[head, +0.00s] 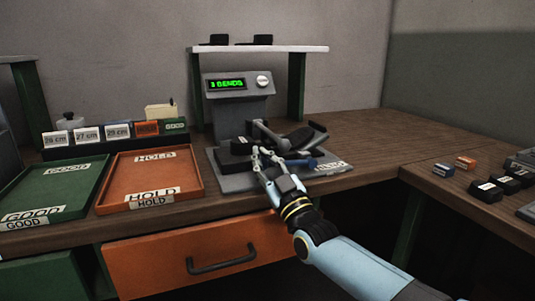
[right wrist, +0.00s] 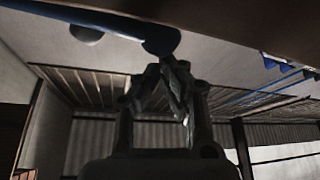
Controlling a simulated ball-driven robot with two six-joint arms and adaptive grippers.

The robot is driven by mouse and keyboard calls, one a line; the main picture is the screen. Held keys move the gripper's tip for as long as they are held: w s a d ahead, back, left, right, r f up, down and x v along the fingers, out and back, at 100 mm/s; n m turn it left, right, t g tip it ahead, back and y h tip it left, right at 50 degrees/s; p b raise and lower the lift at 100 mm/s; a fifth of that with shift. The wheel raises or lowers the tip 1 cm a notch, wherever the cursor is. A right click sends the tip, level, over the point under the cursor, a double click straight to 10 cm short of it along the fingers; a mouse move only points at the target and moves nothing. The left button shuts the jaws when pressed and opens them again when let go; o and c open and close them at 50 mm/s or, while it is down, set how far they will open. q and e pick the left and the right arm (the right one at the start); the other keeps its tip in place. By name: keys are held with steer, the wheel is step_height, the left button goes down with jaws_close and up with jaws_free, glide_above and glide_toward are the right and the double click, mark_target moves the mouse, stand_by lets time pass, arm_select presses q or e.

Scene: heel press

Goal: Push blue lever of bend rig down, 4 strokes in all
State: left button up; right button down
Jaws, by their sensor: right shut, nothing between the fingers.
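The bend rig (head: 238,110) stands on the bench, and its green display (head: 227,84) reads "3 BENDS". The blue lever (head: 302,163) shows in the head view low at the rig's front, just right of my right gripper (head: 265,156). In the right wrist view, the lever's blue rounded end (right wrist: 161,40) is right in front of the fingertips of my gripper (right wrist: 168,66). The fingers are together and hold nothing. I cannot tell whether they touch the lever. My left gripper is out of view.
A green GOOD tray (head: 55,188) and an orange HOLD tray (head: 180,180) lie left of the rig. Size cards (head: 88,134) stand behind them. A shelf (head: 258,49) is above the rig. Small blocks (head: 465,162) lie on the right bench.

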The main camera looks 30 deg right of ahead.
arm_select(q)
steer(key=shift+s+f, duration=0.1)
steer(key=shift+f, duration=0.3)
arm_select(e)
steer(key=shift+a+f, duration=0.2)
steer(key=shift+f, duration=0.55)
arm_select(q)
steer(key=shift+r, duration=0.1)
arm_select(e)
steer(key=shift+r, duration=0.1)
